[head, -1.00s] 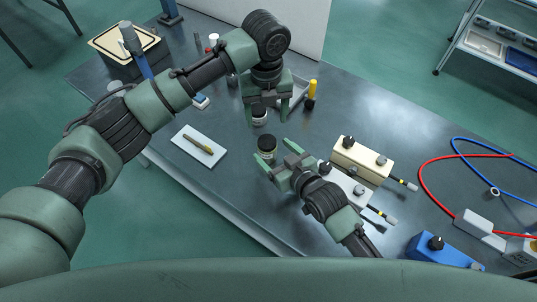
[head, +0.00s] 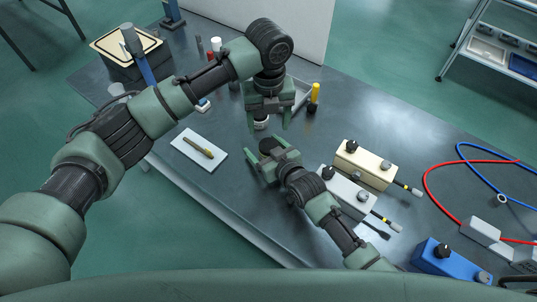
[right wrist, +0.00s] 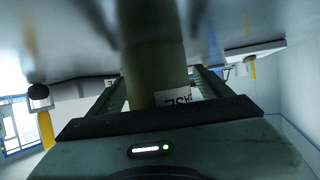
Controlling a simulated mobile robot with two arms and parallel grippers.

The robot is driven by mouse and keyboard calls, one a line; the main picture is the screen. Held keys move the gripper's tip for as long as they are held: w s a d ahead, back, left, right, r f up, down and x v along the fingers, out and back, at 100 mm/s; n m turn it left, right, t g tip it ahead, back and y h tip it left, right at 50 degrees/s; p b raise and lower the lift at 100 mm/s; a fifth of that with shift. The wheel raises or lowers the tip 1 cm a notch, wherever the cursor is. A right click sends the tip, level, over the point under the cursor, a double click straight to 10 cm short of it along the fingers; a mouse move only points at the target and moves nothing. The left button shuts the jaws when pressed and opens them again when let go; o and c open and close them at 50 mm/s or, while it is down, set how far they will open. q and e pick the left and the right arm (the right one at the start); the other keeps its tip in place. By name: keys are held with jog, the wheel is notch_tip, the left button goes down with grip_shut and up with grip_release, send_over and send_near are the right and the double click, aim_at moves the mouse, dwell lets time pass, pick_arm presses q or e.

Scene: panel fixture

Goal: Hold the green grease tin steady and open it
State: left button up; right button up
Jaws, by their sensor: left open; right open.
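The green grease tin (head: 267,144) stands on the bench with its dark lid up, between the fingers of my right gripper (head: 264,155). In the right wrist view the tin (right wrist: 153,50) is an olive-green cylinder with a white label reading "ASE", between the two fingers. My right gripper is open around it; contact is not clear. My left gripper (head: 268,127) points down, open, just beyond the tin. A second small jar with a pale label (head: 261,124) is partly hidden by the left gripper's fingers.
A white plate (head: 184,142) with a yellowish tool lies to the left. A cream box (head: 352,172), a white box (head: 338,192) and a blue box (head: 432,262) are to the right. A yellow-topped bottle (head: 314,96) stands right of the left gripper. The bench (head: 400,140) is clear at centre right.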

aim_at(269, 145)
jog(key=shift+c, duration=0.3)
grip_shut()
pick_arm(q)
jog(key=shift+d, duration=0.1)
jog(key=shift+f, duration=3.9)
